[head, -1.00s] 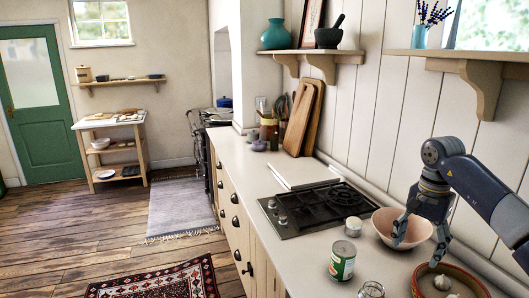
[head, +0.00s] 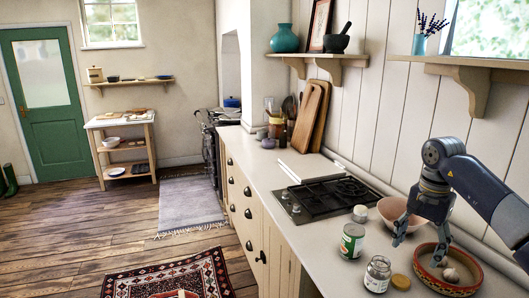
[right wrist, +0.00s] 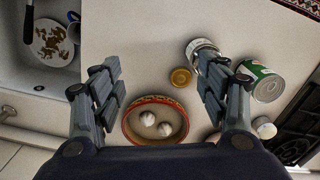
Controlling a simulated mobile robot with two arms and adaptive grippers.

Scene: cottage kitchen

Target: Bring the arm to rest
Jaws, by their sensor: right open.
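My right gripper (head: 419,250) is open and empty above the counter, at the near end by the patterned terracotta dish (head: 437,283). Two white garlic-like bulbs lie in the dish; one bulb (head: 450,274) shows clearly in the head view. In the right wrist view, my open fingers (right wrist: 158,80) stand on either side, with nothing between them, and the dish (right wrist: 126,128) shows below and between them. The arm reaches in from the right of the head view, bent at the elbow. My left gripper is not in view.
Close by on the counter (head: 262,172) are a pink bowl (head: 392,209), a green-labelled can (head: 352,241), a glass jar (head: 377,274), a yellow lid (head: 400,282) and a small pale container (head: 360,213). A hob (head: 325,198) lies beyond. A sink holds a stained plate (right wrist: 53,38).

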